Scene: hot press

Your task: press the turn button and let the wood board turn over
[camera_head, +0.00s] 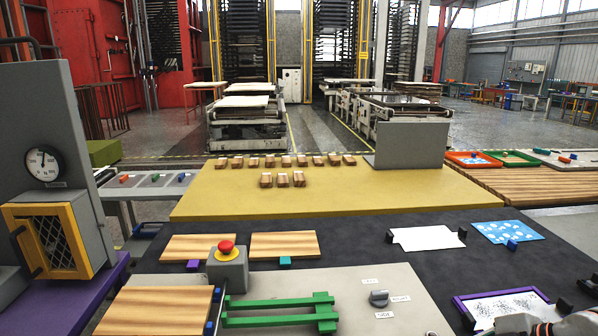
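A red push button (227,247) tops a grey box (229,270) at centre left. A grey knob (379,298) sits on the light panel to its right, among small labels I cannot read clearly. Which control is the turn button I cannot tell. A wood board (165,302) lies flat at the front left, left of a green forked frame (280,312). Two more wood boards lie behind, a left one (197,247) and a right one (285,244). My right gripper (515,313) is at the bottom right edge, fingertips apart, over a purple tray (462,305), far from the button. My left gripper is out of view.
A grey press with a gauge and yellow-framed window (52,240) stands at the left. Small wood blocks (283,180) and a grey upright plate (410,145) are on the yellow table (310,202). A white sheet (426,238) and a blue patterned sheet (507,231) lie at the right.

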